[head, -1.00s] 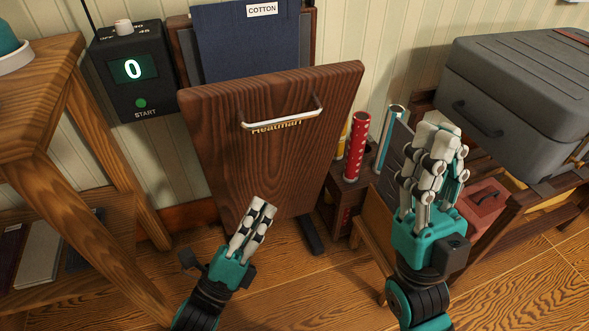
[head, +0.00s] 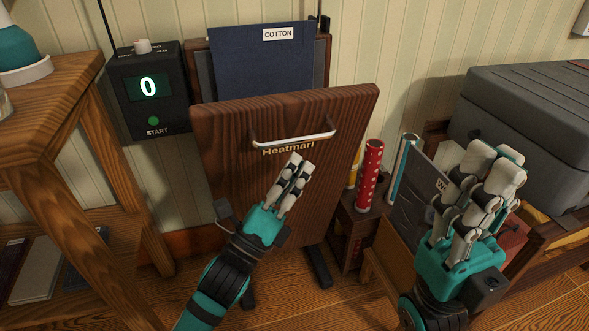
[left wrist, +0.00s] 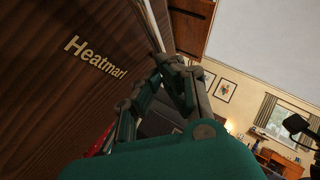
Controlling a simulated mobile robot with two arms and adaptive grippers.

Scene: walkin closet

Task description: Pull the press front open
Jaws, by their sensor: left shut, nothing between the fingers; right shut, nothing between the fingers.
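The press front (head: 235,145) is a dark wooden panel lettered "Heatmarl", tilted out at its top from the press body behind it. Its pale bar handle (head: 300,143) runs across the upper part. A dark blue cloth (head: 262,72) tagged "COTTON" hangs behind the front. My left gripper (head: 301,162) is shut and empty, just below the handle and in front of the panel. In the left wrist view its fingers (left wrist: 175,65) are beside the lettered panel (left wrist: 85,95); I cannot tell whether they touch it. My right gripper (head: 498,155) is shut and empty, off to the right.
A black timer box (head: 149,92) reading 0 with a green START button is on the wall left of the press. A wooden table (head: 75,90) stands at left. A red tube (head: 370,175) and a grey case (head: 530,115) are at right.

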